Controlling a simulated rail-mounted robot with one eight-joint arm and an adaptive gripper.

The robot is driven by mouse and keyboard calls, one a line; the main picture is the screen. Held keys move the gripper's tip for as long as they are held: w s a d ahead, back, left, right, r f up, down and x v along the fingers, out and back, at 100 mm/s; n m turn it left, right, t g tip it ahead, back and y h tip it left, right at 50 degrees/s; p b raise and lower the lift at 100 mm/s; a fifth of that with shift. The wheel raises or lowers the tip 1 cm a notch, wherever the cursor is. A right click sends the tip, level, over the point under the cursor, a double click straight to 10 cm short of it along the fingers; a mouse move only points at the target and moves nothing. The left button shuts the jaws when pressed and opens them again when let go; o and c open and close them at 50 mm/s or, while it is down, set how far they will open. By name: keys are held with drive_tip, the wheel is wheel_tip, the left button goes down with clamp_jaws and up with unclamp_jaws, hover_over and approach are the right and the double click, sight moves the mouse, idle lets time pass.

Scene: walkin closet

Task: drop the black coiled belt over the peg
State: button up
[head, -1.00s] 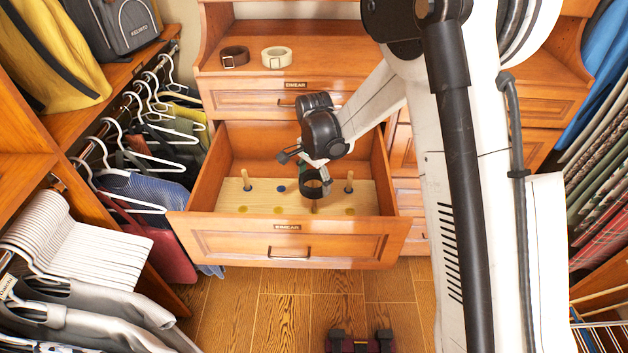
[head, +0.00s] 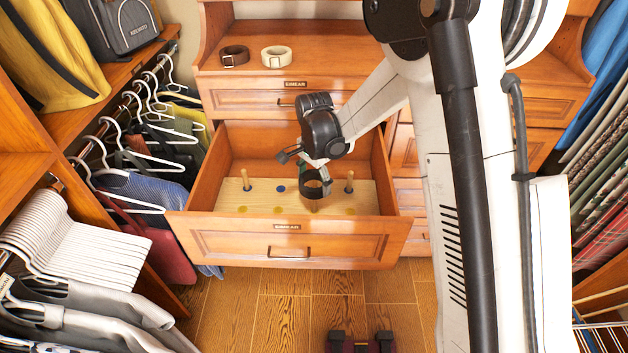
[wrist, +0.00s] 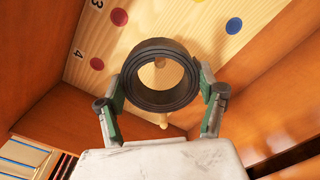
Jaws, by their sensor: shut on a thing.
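My gripper (wrist: 163,105) is shut on the black coiled belt (wrist: 187,88), with one finger on each side of the ring. In the head view the belt (head: 326,181) hangs low inside the open drawer, over the pale peg board (head: 228,204). Two other pegs stand on the board, a left one (head: 246,179) and a right one (head: 349,181).
The drawer front (head: 240,243) and side walls enclose the board closely. A brown coiled belt (head: 234,56) and a cream one (head: 276,57) lie on the dresser top. Hangers with clothes (head: 140,190) crowd the left side. Coloured spots mark the board.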

sight(314, 202)
drive_tip(key=shift+f+b, duration=4.25)
drive_tip(key=shift+f, duration=0.6)
idle(0.4)
drive_tip(key=o, duration=1.4)
drive_tip(key=shift+c, duration=0.2)
drive_tip(key=shift+r, duration=0.1)
wheel_tip(314, 202, up, 12)
drive_tip(key=shift+f, duration=0.1)
